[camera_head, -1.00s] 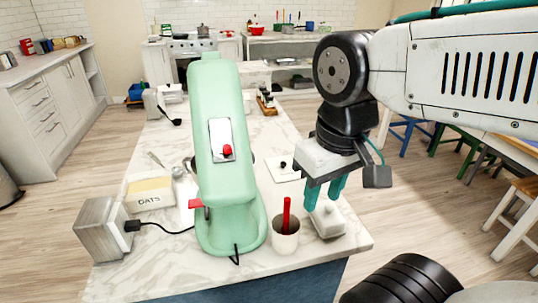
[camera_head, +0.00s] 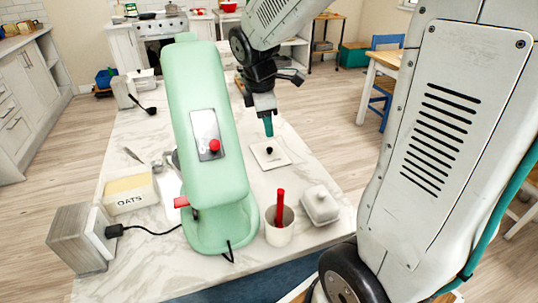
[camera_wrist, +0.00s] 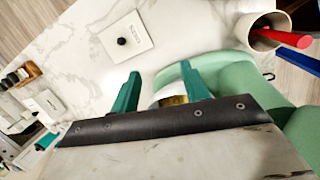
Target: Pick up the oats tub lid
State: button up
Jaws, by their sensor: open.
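A flat white square lid with a dark knob (camera_head: 270,152) lies on the marble counter behind and right of the mixer. It also shows in the wrist view (camera_wrist: 122,44), up and left of my fingertips. The oats tub (camera_head: 131,194), lettered OATS, stands uncovered left of the mixer with pale contents showing. My gripper (camera_head: 268,126) is open with teal fingers pointing down; it appears just behind or above the lid in the head view. In the wrist view my gripper (camera_wrist: 160,68) has nothing gripped between its fingers, and the lid is apart from them.
The tall green mixer (camera_head: 205,130) stands close by. A cup with a red handle (camera_head: 279,222) and a white covered dish (camera_head: 320,204) stand at the front right. A grey box (camera_head: 78,238) with a cord is front left. The counter around the lid is mostly clear.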

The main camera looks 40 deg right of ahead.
aim_at(269, 148)
jog(key=w+d+f+n, duration=0.3)
jog(key=w+f, duration=0.1)
jog(key=f, duration=0.2)
jog(key=w+d+f+n, duration=0.3)
jog(key=w+f, duration=0.1)
jog(key=f, duration=0.3)
jog(key=w+d+f+n, duration=0.2)
jog(key=w+d+f, duration=0.1)
jog(key=f, duration=0.4)
jog(key=shift+w+d+f+n+h, duration=0.1)
jog(key=shift+w+d+n+h, duration=0.25)
jog(key=shift+w, duration=0.25)
jog(key=shift+a, duration=0.15)
grip_shut()
